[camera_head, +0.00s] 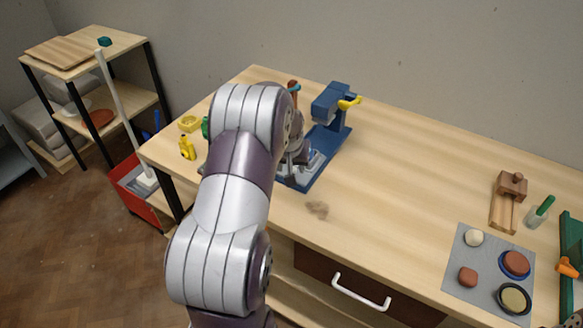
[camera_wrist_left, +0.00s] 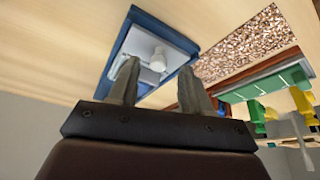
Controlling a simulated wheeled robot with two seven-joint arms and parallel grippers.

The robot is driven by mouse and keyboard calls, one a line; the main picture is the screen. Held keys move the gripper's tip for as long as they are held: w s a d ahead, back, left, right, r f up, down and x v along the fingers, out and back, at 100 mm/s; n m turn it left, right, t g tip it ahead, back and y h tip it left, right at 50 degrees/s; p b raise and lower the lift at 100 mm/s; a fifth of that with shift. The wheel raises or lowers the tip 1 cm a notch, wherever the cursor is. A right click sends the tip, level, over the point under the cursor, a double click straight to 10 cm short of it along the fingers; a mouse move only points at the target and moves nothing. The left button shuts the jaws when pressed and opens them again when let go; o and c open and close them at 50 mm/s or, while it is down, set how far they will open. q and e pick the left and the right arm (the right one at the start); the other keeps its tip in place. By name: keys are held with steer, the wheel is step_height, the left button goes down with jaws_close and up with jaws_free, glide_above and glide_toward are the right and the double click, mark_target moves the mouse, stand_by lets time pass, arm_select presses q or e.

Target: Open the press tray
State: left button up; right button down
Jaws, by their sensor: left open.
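The blue press (camera_head: 327,105) with a yellow handle (camera_head: 349,102) stands at the back of the wooden table in the head view. Its pale grey tray (camera_head: 312,166) lies in the blue base (camera_head: 322,151). In the left wrist view the tray (camera_wrist_left: 135,45) carries a pale knob (camera_wrist_left: 158,58) and sits inside the blue frame (camera_wrist_left: 163,27). My left gripper (camera_wrist_left: 158,70) is open, with the knob showing between its fingertips; I cannot tell whether they touch it. In the head view my left arm hides part of the base and tray.
Yellow items, including a small bottle (camera_head: 187,148), stand left of my arm. A grey mat (camera_head: 462,255) with several round pieces lies at the right, near a wooden block tool (camera_head: 507,200). A white-handled drawer (camera_head: 361,292) is below the front edge. The table's middle is mostly clear.

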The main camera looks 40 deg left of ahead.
arm_select(q)
steer(key=v, duration=1)
steer(key=shift+s+r+b, duration=0.25)
steer(key=shift+s+b, duration=0.05)
steer(key=shift+b, duration=0.05)
